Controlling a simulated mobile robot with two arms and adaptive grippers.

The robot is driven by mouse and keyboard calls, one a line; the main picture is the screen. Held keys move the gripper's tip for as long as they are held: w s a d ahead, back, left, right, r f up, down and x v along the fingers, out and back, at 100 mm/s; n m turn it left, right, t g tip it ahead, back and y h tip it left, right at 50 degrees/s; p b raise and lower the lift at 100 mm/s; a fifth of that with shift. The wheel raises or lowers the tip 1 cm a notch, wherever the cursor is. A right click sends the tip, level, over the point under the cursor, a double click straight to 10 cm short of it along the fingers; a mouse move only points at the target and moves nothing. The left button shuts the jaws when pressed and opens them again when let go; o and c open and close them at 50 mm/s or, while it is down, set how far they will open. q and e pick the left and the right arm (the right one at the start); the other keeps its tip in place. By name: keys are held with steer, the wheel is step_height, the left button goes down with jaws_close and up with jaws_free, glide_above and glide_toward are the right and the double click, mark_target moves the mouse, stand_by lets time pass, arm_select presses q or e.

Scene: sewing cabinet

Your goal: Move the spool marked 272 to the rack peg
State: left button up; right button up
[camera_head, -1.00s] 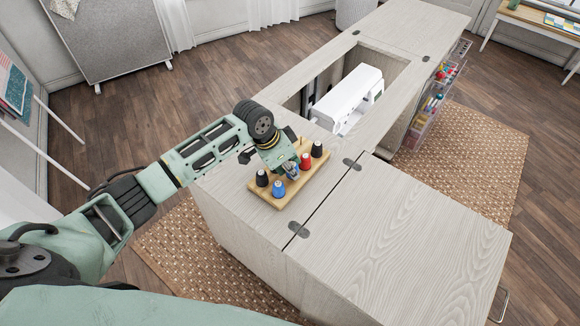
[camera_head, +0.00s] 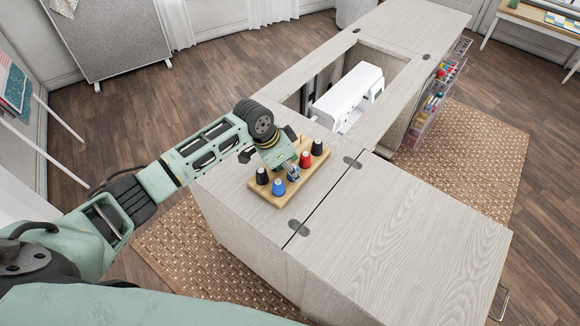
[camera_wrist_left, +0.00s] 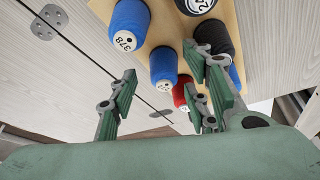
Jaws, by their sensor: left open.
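The wooden rack (camera_head: 311,178) lies on the cabinet top and holds several black, blue and red spools. My left gripper (camera_head: 292,174) is open, low over the rack's middle. In the left wrist view its two fingers (camera_wrist_left: 162,80) stand apart on either side of a blue spool (camera_wrist_left: 163,62), whose number I cannot read. A blue spool marked 378 (camera_wrist_left: 130,22) is beside it. A dark spool at the top edge has a cut-off label (camera_wrist_left: 198,4) with a 2 visible. A black spool (camera_wrist_left: 213,35) and a red spool (camera_wrist_left: 180,96) are also near the fingers. A bare peg (camera_head: 299,144) shows behind the gripper.
A white sewing machine (camera_head: 346,98) sits in the cabinet opening behind the rack. The cabinet's folded-out leaf (camera_head: 410,235) is clear on the right. Open drawers (camera_head: 432,103) with threads hang at the far right side.

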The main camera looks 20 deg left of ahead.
arm_select(q)
steer(key=v, duration=1.2)
